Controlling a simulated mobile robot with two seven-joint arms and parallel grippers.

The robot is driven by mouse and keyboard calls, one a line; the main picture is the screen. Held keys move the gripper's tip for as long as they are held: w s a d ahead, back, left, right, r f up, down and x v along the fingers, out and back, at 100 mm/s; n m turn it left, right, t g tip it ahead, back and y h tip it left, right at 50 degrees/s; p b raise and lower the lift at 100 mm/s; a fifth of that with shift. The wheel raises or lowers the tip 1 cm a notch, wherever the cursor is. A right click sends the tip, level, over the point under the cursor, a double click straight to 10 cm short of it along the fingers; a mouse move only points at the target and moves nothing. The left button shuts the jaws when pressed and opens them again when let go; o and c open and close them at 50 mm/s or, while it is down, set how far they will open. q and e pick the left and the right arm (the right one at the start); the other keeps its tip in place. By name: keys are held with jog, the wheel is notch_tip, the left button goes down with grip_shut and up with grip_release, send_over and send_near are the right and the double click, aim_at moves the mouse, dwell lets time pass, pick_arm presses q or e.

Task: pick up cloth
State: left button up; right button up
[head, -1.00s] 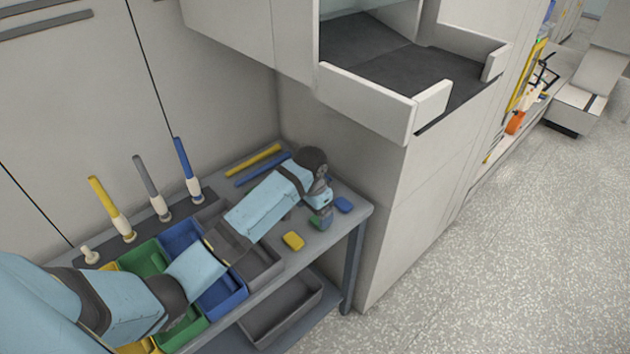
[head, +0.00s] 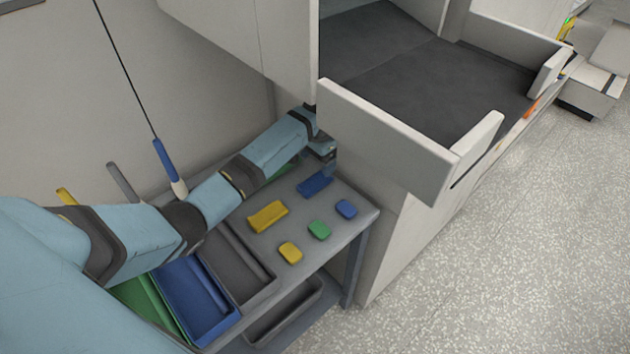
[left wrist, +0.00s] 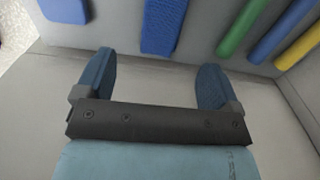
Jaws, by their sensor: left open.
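Two folded cloths lie on the grey table: a blue one (head: 315,184) near the back right and a yellow one (head: 268,216) left of it. The blue cloth also shows in the left wrist view (left wrist: 163,25), with a woven surface, beyond and roughly between the fingers. My left gripper (head: 328,160) is over the back right of the table, close to the blue cloth and apart from it. In the left wrist view its two blue fingers (left wrist: 155,62) are spread wide with nothing between them. My right gripper is not in view.
Small yellow (head: 290,252), green (head: 319,229) and blue (head: 346,208) blocks line the table's front right. Green (left wrist: 242,28), blue (left wrist: 281,30) and yellow (left wrist: 300,47) rods lie near the wall. Grey (head: 262,290) and blue (head: 222,335) bins stand left. A cabinet with a raised-edge tray (head: 385,140) rises right.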

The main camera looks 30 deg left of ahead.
aim_at(317, 179)
pick_arm(q)
jog(key=f, duration=0.8)
jog(key=shift+w+a+f, duration=0.1)
jog(key=shift+w+f, duration=0.15)
jog(key=c, duration=1)
